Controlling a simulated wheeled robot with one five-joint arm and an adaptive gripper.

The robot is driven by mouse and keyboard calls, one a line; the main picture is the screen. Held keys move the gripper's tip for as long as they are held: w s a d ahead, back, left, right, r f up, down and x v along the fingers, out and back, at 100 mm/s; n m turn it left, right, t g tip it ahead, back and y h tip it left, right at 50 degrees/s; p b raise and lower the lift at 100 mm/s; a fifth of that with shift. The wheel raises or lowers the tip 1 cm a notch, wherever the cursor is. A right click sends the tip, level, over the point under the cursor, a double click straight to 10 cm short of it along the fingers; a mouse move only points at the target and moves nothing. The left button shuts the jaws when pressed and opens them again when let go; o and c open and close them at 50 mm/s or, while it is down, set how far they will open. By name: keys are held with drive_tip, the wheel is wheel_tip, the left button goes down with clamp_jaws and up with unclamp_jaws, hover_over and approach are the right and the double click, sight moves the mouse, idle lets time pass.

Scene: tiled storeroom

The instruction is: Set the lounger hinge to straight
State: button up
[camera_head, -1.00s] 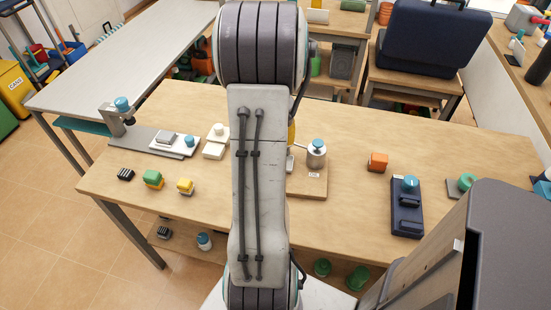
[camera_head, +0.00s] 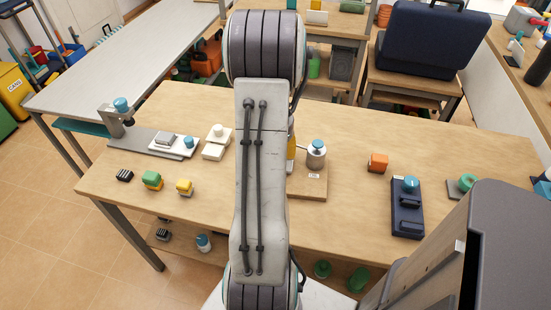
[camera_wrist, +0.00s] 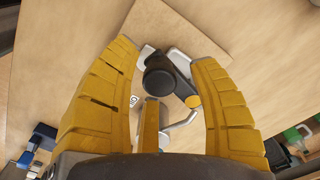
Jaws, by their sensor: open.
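A wooden board (camera_head: 310,188) with a label lies on the table, partly behind my arm; a silver cylinder with a blue top (camera_head: 316,150) stands at its back. In the wrist view a board (camera_wrist: 185,28) carries a jointed fitting with a dark round knob (camera_wrist: 159,80), pale metal brackets and a bent rod (camera_wrist: 181,133). It may be the lounger hinge; its angle is unclear. My gripper (camera_wrist: 166,58) is open, its yellow fingers on either side of the fitting in the picture. Contact cannot be told.
An orange block (camera_head: 378,162) and a dark box with a blue knob (camera_head: 407,210) stand to the right. White pieces (camera_head: 214,145), a grey plate with a clamp (camera_head: 150,140) and small coloured blocks (camera_head: 152,180) lie to the left. The table's front right is partly clear.

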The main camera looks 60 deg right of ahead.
drive_tip(key=shift+f, duration=0.45)
clamp_jaws()
idle(0.4)
